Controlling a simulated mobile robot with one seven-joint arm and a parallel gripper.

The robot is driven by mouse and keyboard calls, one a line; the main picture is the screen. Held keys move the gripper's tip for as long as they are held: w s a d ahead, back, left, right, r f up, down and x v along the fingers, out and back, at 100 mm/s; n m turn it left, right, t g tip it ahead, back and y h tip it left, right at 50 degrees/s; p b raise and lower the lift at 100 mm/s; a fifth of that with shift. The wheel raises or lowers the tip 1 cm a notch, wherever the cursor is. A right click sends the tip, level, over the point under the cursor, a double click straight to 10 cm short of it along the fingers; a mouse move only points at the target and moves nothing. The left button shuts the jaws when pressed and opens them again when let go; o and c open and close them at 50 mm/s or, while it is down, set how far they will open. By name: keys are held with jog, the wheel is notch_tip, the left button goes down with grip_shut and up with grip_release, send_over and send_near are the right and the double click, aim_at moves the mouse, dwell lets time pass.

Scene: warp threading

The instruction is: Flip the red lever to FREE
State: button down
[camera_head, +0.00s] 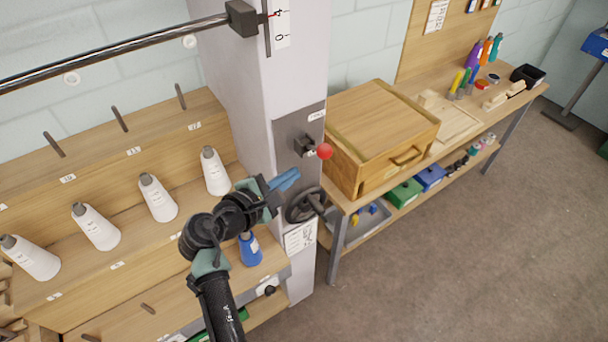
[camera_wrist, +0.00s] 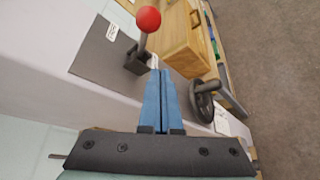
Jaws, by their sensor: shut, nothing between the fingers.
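The red lever has a round red knob (camera_head: 324,151) on a short rod from a black mount (camera_head: 304,146), fixed to a dark plate (camera_head: 285,150) on the pale column. In the wrist view the knob (camera_wrist: 148,19) sits above the mount (camera_wrist: 137,60), with the rod between. My gripper (camera_head: 292,176) is shut and empty, its blue fingers below the lever in the head view. In the wrist view the fingertips (camera_wrist: 159,74) are close beside the mount; I cannot tell whether they touch. Small labels by the lever are too small to read.
A black handwheel (camera_head: 305,205) is on the column just below my gripper. A wooden box (camera_head: 380,130) stands on the bench right of the lever. White thread cones (camera_head: 160,198) stand on the left shelf. A metal bar (camera_head: 120,48) crosses the upper left.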

jog(key=s+a+r, duration=0.2)
jog(key=a, duration=0.1)
jog(key=shift+s+r+b, duration=0.1)
jog(key=shift+s+b, duration=0.15)
jog(key=shift+b, duration=0.1)
